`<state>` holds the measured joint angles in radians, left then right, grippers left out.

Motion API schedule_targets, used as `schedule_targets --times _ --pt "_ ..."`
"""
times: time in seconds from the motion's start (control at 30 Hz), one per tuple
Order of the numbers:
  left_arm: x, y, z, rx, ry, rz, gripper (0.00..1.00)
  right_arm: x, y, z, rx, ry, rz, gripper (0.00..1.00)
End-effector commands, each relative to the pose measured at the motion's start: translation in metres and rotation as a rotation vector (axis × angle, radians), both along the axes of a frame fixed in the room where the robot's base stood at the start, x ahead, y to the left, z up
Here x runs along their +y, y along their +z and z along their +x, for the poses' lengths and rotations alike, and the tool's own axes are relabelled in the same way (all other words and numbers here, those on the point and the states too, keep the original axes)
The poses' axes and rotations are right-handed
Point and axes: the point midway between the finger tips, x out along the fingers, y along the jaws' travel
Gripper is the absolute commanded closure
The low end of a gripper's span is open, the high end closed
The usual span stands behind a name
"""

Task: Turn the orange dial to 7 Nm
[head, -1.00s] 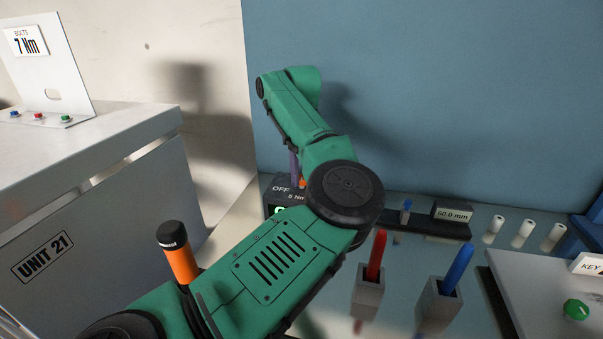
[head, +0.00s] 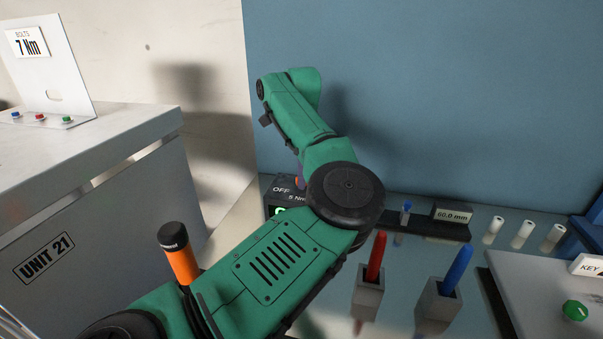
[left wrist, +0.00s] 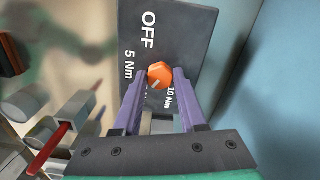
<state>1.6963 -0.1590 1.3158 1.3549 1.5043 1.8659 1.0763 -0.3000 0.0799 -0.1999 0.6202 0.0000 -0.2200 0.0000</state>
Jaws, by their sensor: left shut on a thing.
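The orange dial (left wrist: 160,75) sits on a dark panel (left wrist: 183,38) in the left wrist view. The panel is marked OFF, 5 Nm and 10 Nm; another label between 5 Nm and 10 Nm is mostly hidden by a finger. The dial's pale mark points to the lower left, toward the side of that hidden label. My left gripper (left wrist: 158,80) has its purple fingers on either side of the dial and is shut on it. In the head view the dark dial box (head: 281,190) is partly covered by my left arm. My right gripper is not in view.
A red stick (head: 376,256) and a blue stick (head: 457,270) stand in holders. An orange-and-black handle (head: 180,256) is beside my arm.

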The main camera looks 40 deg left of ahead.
Motion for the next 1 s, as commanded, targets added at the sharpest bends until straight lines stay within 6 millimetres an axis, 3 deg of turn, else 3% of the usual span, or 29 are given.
schedule_targets --times 0.57,0.6,0.67,1.0 --pt "0.0002 0.0015 0.0008 -0.004 0.038 0.003 1.00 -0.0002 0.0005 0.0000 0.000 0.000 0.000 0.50" --pt "0.0002 0.0015 0.0008 -0.004 0.038 0.003 0.51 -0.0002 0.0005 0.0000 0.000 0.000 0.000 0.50" --pt "0.0002 0.0015 0.0007 -0.004 0.038 0.003 0.29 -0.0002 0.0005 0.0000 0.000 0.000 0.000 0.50" --pt "0.0002 0.0023 0.0004 -0.002 0.038 0.002 0.29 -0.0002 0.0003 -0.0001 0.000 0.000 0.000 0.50"
